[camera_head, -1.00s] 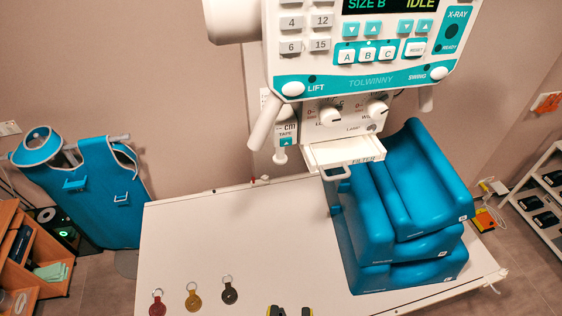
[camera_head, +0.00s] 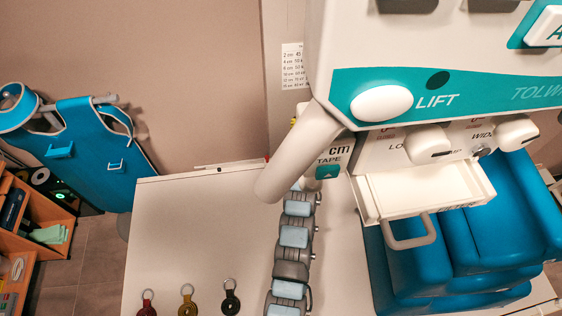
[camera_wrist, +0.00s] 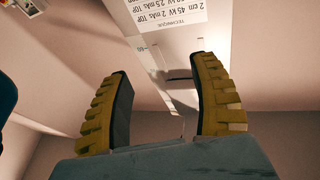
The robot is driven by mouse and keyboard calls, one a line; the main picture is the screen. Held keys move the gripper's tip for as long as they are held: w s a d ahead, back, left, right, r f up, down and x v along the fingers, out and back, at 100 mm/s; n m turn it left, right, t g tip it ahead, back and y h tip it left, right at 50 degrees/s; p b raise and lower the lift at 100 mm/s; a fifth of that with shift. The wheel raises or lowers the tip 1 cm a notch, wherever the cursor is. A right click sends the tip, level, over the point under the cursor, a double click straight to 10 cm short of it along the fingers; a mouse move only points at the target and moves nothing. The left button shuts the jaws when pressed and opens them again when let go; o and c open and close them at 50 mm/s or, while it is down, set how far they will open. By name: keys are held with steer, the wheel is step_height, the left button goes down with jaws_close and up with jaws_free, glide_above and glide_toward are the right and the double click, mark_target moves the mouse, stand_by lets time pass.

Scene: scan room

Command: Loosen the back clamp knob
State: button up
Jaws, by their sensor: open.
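My gripper (camera_wrist: 161,66) is open in the wrist view, with two yellow-and-black ribbed fingers apart and nothing held. Between and beyond the fingers stands a pale column (camera_wrist: 150,45), with a dark thin bar (camera_wrist: 180,78) near the right fingertip. I cannot tell whether this bar is part of the back clamp knob; no knob shows clearly. In the head view my arm reaches up behind the X-ray head's white handle (camera_head: 300,150) and tape box, which hide most of the gripper.
A technique chart (camera_wrist: 165,12) hangs on the column. The X-ray head (camera_head: 420,60) with its open filter drawer (camera_head: 425,190) overhangs the right side. Blue cushions (camera_head: 480,240) stand below it. Several key tags lie on the white table (camera_head: 200,220), whose left part is otherwise clear.

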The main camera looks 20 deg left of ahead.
steer(key=w+a+f+m+g+h+b, duration=0.2)
steer(key=w+a+f+g+h+b, duration=0.1)
steer(key=w+a+f+g+b, duration=0.65)
steer(key=s+a+f+m+g+h+b, duration=0.3)
steer(key=s+f+g+b, duration=0.2)
steer(key=s+g+b, duration=0.4)
steer(key=shift+t, duration=0.75)
steer(key=shift+d+p+x, duration=0.15)
steer(key=shift+p+x, duration=0.05)
steer(key=shift+x, duration=3.8)
steer(key=shift+d+p+x, duration=0.15)
steer(key=shift+x, duration=3.8)
